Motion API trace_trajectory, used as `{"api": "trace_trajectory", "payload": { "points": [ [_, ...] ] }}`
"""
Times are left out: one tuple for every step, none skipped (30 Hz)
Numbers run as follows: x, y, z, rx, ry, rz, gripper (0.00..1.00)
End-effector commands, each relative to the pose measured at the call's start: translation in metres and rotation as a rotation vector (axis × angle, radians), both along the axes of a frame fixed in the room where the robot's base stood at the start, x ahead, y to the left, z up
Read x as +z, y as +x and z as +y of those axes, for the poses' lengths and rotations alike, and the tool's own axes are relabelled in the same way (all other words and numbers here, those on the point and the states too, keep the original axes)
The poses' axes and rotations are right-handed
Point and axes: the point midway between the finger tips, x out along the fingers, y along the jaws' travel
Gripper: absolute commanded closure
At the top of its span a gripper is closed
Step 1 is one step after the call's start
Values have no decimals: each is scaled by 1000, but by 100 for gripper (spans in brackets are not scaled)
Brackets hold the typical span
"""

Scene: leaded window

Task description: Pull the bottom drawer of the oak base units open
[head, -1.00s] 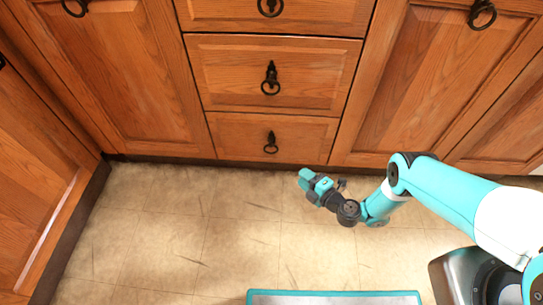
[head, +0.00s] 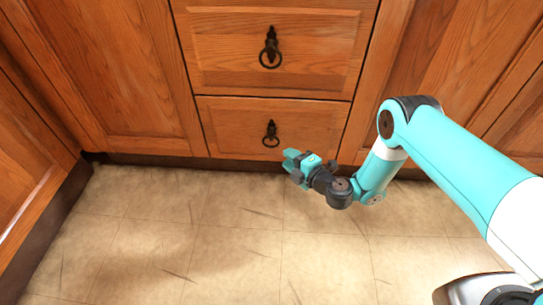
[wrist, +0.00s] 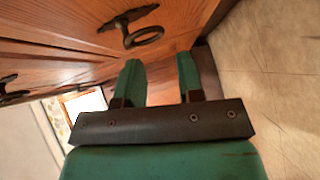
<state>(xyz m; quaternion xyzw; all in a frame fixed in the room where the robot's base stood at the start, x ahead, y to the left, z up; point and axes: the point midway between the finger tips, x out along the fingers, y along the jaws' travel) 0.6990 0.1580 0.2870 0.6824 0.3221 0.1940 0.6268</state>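The bottom drawer (head: 235,125) of the oak base units is shut, its front flush with the cabinet. Its black ring pull (head: 271,134) hangs at the middle of the front. My gripper (head: 289,160) is low, just below and to the right of the ring in the head view, apart from it. In the wrist view my gripper (wrist: 161,76) shows two teal fingers apart with nothing between them. There the ring pull (wrist: 147,36) is beyond the fingertips, on the drawer front.
The drawer above (head: 230,50) is shut and has its own ring pull (head: 270,48). A dark plinth (head: 150,160) runs below the units. Cabinet doors flank the drawers, and another unit (head: 25,170) stands at the left. The tiled floor (head: 200,235) in front is clear.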

Motion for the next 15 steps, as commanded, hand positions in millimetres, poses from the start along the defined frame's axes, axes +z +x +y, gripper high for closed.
{"api": "trace_trajectory", "payload": {
  "points": [
    [-8,8,8,5,-2,-8,66],
    [-9,11,11,5,-1,-9,66],
    [-9,16,16,5,-1,-8,66],
    [-10,19,19,4,0,-9,66],
    [-10,23,22,3,0,-11,66],
    [-9,28,28,6,-1,-9,66],
    [-9,31,32,6,-2,-8,66],
    [-9,35,35,5,-1,-8,66],
    [-10,40,39,4,-2,-9,66],
    [-10,43,42,3,0,-9,66],
    [-11,46,45,4,-2,-8,66],
    [-11,49,48,4,-2,-8,66],
    [-12,51,50,4,-2,-6,66],
    [-12,53,52,4,-1,-5,66],
    [-12,56,54,3,-1,-4,66]
  ]
}}
